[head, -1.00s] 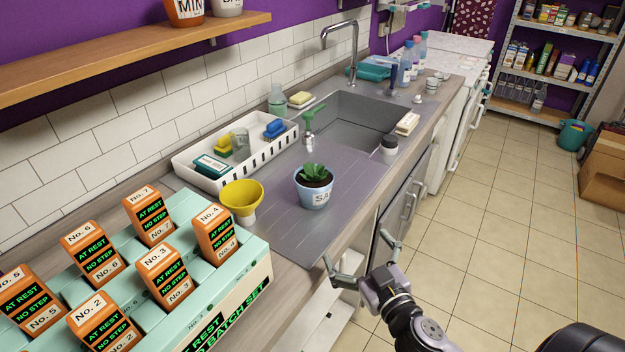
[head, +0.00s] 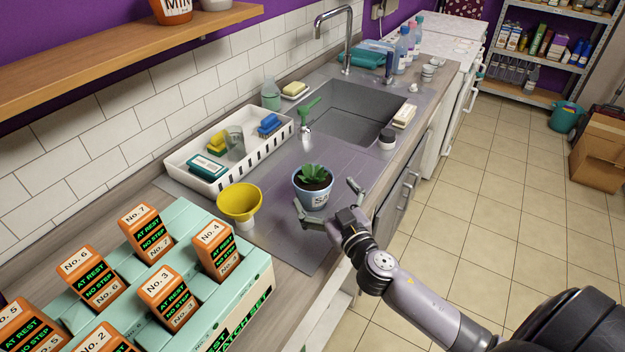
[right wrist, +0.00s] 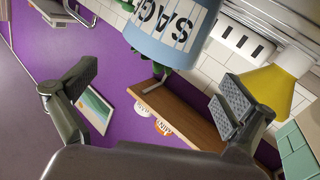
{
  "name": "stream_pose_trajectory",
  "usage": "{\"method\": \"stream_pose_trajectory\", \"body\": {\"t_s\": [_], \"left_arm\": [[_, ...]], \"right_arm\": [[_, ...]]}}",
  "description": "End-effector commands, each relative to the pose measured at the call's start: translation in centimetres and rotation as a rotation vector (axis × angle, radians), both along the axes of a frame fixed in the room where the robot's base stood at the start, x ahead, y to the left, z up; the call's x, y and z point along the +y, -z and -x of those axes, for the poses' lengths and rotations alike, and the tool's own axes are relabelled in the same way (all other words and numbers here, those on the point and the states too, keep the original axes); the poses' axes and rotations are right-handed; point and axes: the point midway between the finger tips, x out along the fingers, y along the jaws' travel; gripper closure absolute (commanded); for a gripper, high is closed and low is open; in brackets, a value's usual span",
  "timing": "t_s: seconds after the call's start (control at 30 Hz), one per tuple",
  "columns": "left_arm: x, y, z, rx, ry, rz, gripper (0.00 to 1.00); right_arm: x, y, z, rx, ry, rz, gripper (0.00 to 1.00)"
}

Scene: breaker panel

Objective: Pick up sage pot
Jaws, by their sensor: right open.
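The sage pot (head: 313,191) is a small pale blue pot with a white label and a green plant. It stands upright on the grey drainboard in the head view. My right gripper (head: 328,205) is open and empty on the near side of the pot, with one finger toward its left and the other toward its right. In the right wrist view the pot (right wrist: 172,35) hangs upside down at the top, its label partly cut off, ahead of the two spread fingers (right wrist: 152,100). I cannot tell whether a finger touches it. My left gripper is not in view.
A yellow funnel (head: 239,202) stands close left of the pot. A white basket (head: 221,180) with sponges is behind it, and a sink (head: 352,110) lies beyond. A mint-green box (head: 225,272) with orange labelled blocks fills the front left.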

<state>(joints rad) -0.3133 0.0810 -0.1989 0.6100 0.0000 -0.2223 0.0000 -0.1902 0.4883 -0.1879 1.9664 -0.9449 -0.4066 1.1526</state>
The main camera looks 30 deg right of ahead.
Motion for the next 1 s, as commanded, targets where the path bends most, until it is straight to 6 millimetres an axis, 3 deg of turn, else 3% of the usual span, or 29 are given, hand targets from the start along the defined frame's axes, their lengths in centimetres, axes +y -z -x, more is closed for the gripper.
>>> {"method": "stream_pose_trajectory", "body": {"t_s": [0.1,0.37,0.7,1.0], "left_arm": [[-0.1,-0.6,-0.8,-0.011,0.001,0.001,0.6],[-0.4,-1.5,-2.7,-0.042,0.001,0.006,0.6],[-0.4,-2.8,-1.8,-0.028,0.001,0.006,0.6],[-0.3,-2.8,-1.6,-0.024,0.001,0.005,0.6]], "right_arm": [[-0.1,-0.1,-1.5,0.0,-0.001,0.0,0.0],[-0.2,-0.2,-3.0,0.0,0.0,0.001,0.0],[-0.3,-0.1,-7.0,0.0,0.0,-0.001,0.0],[-0.3,0.1,-7.3,0.001,-0.001,-0.001,0.0]]}}
